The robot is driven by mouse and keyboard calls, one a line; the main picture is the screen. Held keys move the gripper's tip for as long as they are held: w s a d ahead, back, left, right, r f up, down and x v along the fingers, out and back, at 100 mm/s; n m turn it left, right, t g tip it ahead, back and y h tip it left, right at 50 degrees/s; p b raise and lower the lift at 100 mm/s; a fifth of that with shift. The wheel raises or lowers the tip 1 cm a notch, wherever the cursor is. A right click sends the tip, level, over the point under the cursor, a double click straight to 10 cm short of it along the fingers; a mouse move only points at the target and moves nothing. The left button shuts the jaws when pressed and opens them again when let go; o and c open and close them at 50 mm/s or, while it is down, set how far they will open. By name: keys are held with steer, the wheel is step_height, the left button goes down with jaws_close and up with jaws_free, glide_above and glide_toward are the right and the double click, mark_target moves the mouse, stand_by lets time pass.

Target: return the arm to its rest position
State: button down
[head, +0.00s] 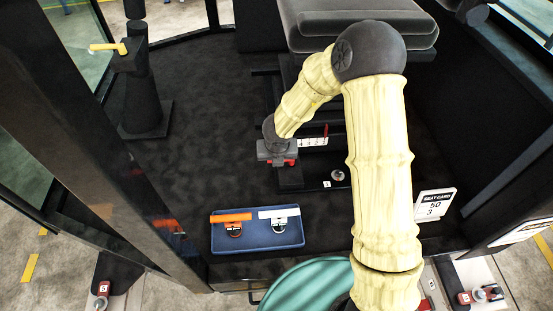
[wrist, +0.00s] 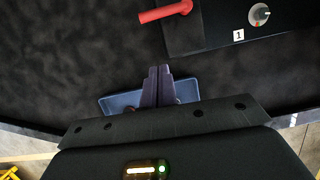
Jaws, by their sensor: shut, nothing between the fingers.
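My gripper (wrist: 158,84) shows in the wrist view with its two dark fingers together and nothing between them. In the head view, my arm reaches forward and bends down, and the gripper body (head: 278,152) hangs over the dark floor of the cab, beside the black base below the seat. The fingertips are hard to make out in the head view. In the wrist view, the fingers overlap a blue tray (wrist: 120,104) in the picture; I cannot tell the gap between them.
The blue tray (head: 255,242) holds an orange-topped and a white-topped item. A seat (head: 360,22) stands behind my arm. A black base carries a knob (head: 338,175) and a red lever (wrist: 165,12). A seat card (head: 435,204) stands right. A yellow-handled post (head: 145,95) stands left.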

steer(key=s+d+r+n+t+y+p, duration=0.2)
steer(key=d+r+n, duration=0.4)
steer(key=r+n, duration=0.8)
steer(key=s+d+r+n+g+h, duration=0.1)
steer(key=s+d+r+n, duration=0.1)
steer(key=s+d+n, duration=0.4)
steer(key=s+d+r+n+g+h+p, duration=0.1)
steer(key=s+d+n, duration=0.5)
steer(key=n, duration=0.8)
steer(key=s+r, duration=0.1)
steer(key=s, duration=0.2)
steer(key=shift+d+r+n+g, duration=0.25)
steer(key=shift+d+n+g, duration=0.05)
steer(key=shift+d+g, duration=0.1)
steer(key=shift+w+a, duration=0.1)
